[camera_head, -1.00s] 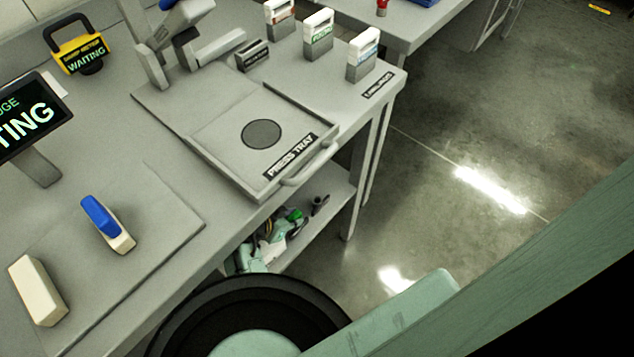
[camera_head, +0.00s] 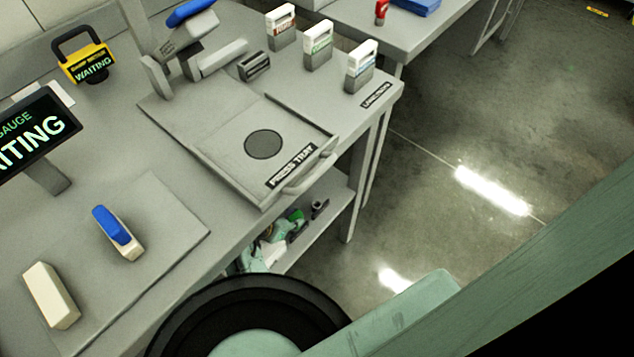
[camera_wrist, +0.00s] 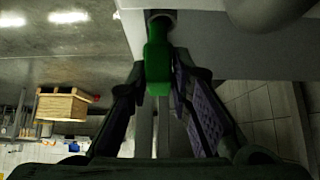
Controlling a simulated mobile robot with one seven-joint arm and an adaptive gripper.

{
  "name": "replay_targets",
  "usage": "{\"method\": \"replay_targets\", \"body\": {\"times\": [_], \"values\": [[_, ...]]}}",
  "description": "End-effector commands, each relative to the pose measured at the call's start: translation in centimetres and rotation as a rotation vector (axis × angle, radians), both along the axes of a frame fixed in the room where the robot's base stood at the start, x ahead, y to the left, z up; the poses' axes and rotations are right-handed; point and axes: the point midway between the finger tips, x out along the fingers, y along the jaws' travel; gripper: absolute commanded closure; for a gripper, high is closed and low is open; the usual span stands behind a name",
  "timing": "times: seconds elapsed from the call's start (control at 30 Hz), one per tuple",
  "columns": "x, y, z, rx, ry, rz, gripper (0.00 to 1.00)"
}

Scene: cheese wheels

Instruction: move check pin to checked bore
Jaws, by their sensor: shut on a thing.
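A green piece (camera_wrist: 157,60), which looks like the check pin, is between the fingers of my gripper (camera_wrist: 158,88) in the wrist view. The gripper is shut on it. The far end of the piece meets a round grey part (camera_wrist: 163,15) under a pale surface; I cannot tell whether it is inside or only against it. In the head view my gripper (camera_head: 272,240) is low beside the lower shelf, under the bench edge, with a bit of green (camera_head: 296,215) near it. A small dark grey cylinder (camera_head: 319,208) stands just right of it. I cannot tell which part is the checked bore.
The press tray (camera_head: 228,165) and its handle (camera_head: 312,175) overhang above the gripper. The lower shelf (camera_head: 325,222) and bench legs (camera_head: 357,200) are close by. Blue-topped (camera_head: 118,232) and cream (camera_head: 50,295) blocks lie on the bench. Open floor (camera_head: 480,130) is at right.

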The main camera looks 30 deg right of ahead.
Motion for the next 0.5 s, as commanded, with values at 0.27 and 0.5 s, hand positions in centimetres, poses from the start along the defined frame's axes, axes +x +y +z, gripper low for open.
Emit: {"method": "replay_targets", "body": {"times": [0.27,0.5], "values": [[0.1,0.1,1.0,0.001,-0.002,0.003,1.00],[0.1,0.1,1.7,0.001,-0.003,0.004,1.00]]}}
